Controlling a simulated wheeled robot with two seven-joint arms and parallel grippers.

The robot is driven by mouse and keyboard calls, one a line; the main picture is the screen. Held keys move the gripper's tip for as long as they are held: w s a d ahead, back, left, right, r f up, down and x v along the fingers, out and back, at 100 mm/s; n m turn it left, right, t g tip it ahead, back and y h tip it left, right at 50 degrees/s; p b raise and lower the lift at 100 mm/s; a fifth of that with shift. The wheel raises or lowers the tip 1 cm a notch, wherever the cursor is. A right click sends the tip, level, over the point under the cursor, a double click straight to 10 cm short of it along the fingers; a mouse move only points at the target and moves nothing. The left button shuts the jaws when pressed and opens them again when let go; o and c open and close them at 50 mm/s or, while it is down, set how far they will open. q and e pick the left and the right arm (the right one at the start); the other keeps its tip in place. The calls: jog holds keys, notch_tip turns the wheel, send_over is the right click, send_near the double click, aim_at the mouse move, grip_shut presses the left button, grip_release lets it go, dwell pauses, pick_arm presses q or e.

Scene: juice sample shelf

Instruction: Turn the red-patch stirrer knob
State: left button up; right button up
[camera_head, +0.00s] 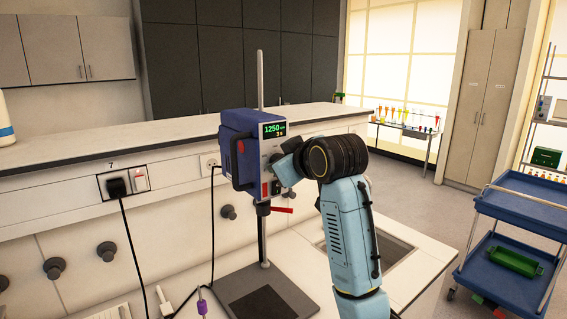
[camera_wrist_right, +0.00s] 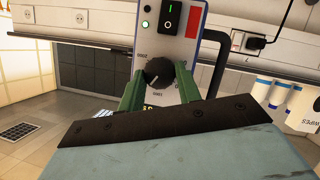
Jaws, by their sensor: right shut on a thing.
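The stirrer (camera_head: 240,155) is a blue and grey box on a vertical rod, with a lit display reading 1250 and a red patch (camera_head: 265,190) low on its face. Its black knob (camera_wrist_right: 159,72) has a white pointer line and a printed scale around it, which appears upside down in the right wrist view. My right gripper (camera_wrist_right: 159,80) has its green fingers on both sides of the knob, shut on it. My left gripper is out of view.
The stirrer's dark base plate (camera_head: 265,295) stands on the white bench, beside a sink (camera_head: 395,250). A plugged-in cable (camera_head: 117,188) hangs at the left. A blue cart (camera_head: 515,235) stands at the right, with open floor between it and the back table.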

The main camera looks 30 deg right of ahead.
dwell(0.3)
jog(key=o, duration=1)
jog(key=v, duration=1.3)
jog(key=shift+s, duration=0.15)
